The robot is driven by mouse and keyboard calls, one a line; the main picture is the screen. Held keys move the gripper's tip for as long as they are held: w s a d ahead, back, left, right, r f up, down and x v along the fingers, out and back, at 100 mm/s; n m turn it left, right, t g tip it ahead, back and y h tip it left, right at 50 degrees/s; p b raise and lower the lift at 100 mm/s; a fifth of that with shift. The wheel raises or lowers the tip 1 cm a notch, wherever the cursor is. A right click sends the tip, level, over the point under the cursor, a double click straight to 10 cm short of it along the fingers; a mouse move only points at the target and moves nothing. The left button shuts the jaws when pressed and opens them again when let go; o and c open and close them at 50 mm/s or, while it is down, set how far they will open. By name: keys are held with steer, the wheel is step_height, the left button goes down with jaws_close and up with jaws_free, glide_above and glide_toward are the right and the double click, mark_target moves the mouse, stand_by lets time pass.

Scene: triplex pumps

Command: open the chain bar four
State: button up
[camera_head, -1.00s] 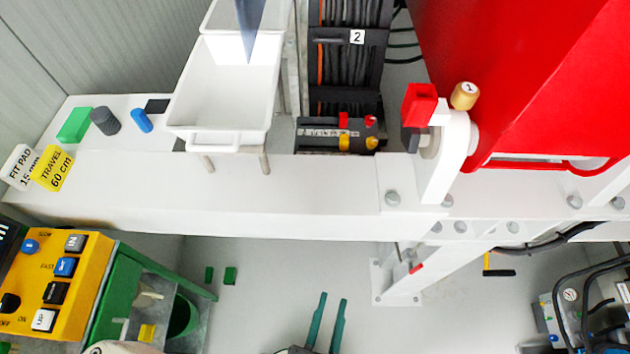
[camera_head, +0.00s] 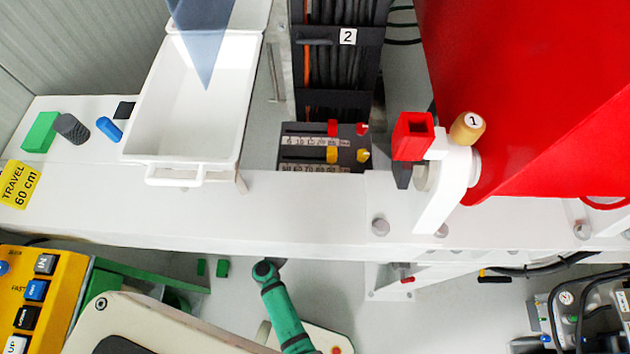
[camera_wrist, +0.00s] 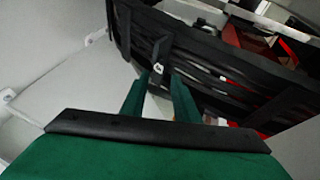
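The black cable chain (camera_head: 335,70) runs up the middle of the head view, and a black crossbar on it carries the label 2 (camera_head: 348,37). In the wrist view the chain (camera_wrist: 220,70) crosses the upper right at a slant. A black bar (camera_wrist: 160,48) with a small white label stands near my fingertips; its number is too blurred to read, so I cannot tell if it is bar four. My gripper (camera_wrist: 158,76) has its two green fingers apart, with the labelled part showing between their tips. Contact is unclear. In the head view my fingers are not clearly seen.
A white bin (camera_head: 195,95) stands left of the chain. A black block with red and yellow sliders (camera_head: 325,145) sits below it. A red lever block (camera_head: 413,137) and a large red housing (camera_head: 540,90) are at the right. A white beam (camera_head: 280,210) crosses the front.

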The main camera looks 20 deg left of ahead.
steer(key=a+f+x, duration=0.1)
steer(key=x, duration=1.1)
steer(key=shift+a+f+m, duration=0.25)
steer(key=shift+a+m, duration=0.05)
steer(key=shift+a, duration=0.1)
steer(key=shift+s, duration=0.15)
jaws_close()
